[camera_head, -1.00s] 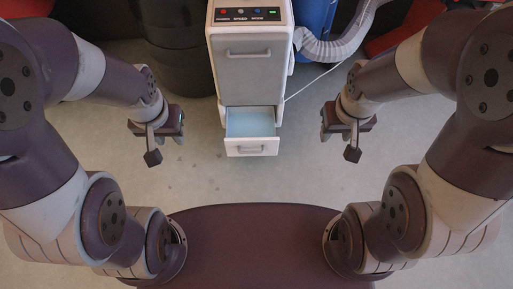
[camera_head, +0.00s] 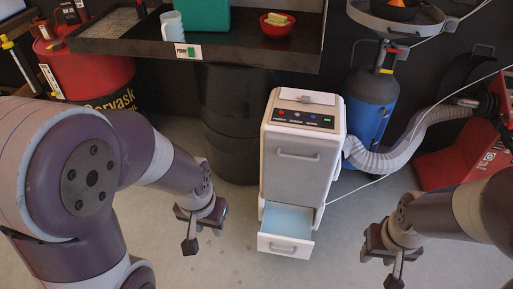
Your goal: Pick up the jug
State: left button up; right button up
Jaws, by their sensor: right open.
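A pale, whitish jug (camera_head: 173,27) stands upright on the dark bench top at the upper left, left of a green box. My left gripper (camera_head: 191,244) hangs over the floor in front of the bench, well below and apart from the jug. Its finger gap is not clear from this angle. My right gripper (camera_head: 393,280) is open and empty at the lower right, far from the jug.
The dark bench (camera_head: 120,46) also bears the green box (camera_head: 202,15) and a red bowl (camera_head: 277,24) with yellow pieces. A white cabinet (camera_head: 300,160) with an open lower drawer (camera_head: 286,243) stands between my grippers. A red barrel (camera_head: 90,75) is at left, a blue cylinder (camera_head: 368,105) at right.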

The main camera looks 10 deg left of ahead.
aim_at(172, 28)
jog(key=j+z, duration=0.1)
jog(key=z, duration=0.3)
jog(key=j+z, duration=0.1)
jog(key=z, duration=0.25)
jog(key=j+z, duration=0.15)
jog(key=z, duration=0.25)
jog(key=j+z, duration=0.1)
jog(key=z, duration=0.25)
jog(key=k+j+z, duration=0.15)
jog(key=j+z, duration=0.3)
jog(key=k+j+z, duration=0.2)
jog(key=z, duration=0.2)
jog(key=k+j+z, duration=0.3)
jog(key=z, duration=0.15)
jog(key=k+j+z, duration=0.25)
jog(key=z, duration=0.15)
jog(key=k+j+z, duration=0.1)
jog(key=k+z, duration=0.35)
jog(key=k+j, duration=0.25)
jog(key=k, duration=0.25)
jog(key=k+j+z, duration=0.1)
jog(key=k+j, duration=0.15)
jog(key=k, duration=0.2)
jog(key=k+j, duration=0.2)
jog(key=k, duration=0.3)
jog(key=z, duration=0.05)
